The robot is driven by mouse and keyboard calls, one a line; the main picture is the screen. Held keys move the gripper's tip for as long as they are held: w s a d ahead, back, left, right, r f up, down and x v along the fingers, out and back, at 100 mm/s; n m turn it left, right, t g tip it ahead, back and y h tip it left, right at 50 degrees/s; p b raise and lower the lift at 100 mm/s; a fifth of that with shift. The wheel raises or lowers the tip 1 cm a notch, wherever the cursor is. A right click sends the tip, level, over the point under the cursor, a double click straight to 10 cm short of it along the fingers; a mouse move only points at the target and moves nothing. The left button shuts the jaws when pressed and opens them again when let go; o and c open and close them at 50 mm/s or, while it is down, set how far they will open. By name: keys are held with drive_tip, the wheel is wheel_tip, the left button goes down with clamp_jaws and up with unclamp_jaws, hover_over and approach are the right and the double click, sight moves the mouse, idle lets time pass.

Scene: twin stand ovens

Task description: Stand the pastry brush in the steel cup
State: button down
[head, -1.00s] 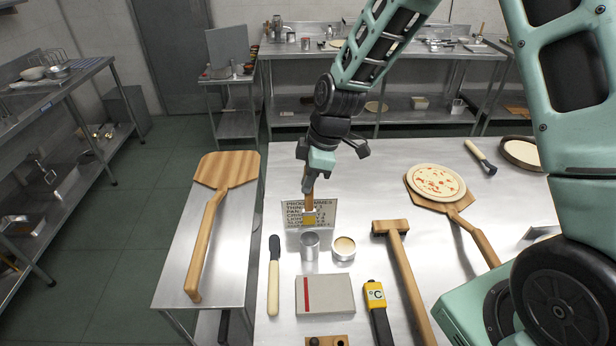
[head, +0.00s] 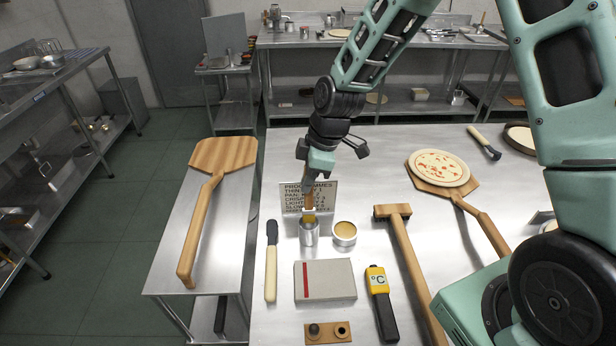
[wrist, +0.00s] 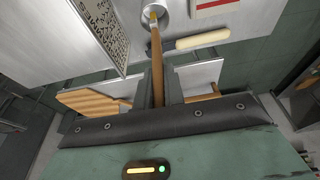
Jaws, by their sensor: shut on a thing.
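My gripper (head: 310,172) is shut on the wooden handle of the pastry brush (head: 308,199) and holds it nearly upright, bristles down. The steel cup (head: 309,236) stands on the steel table directly below. The brush's yellowish lower end is at the cup's mouth and seems to be just inside the rim; how deep it reaches is hard to tell. In the wrist view the brush handle (wrist: 157,62) runs from between the fingers to the cup's opening (wrist: 167,17).
A small round tub (head: 344,239) stands close right of the cup. A programme sign (head: 290,198) stands just behind. A cream-handled spatula (head: 271,272) lies left, a grey box (head: 330,281) in front, and a wooden scraper (head: 400,245) and yellow thermometer (head: 376,283) to the right.

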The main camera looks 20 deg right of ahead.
sight(308, 209)
drive_tip(key=shift+f+b, duration=1.95)
drive_tip(key=shift+f, duration=0.95)
drive_tip(key=c, duration=1.4)
unclamp_jaws()
drive_tip(key=b+v, duration=0.2)
drive_tip(key=v, duration=1.5)
drive_tip(key=shift+r, duration=0.15)
drive_tip(key=shift+d, duration=0.1)
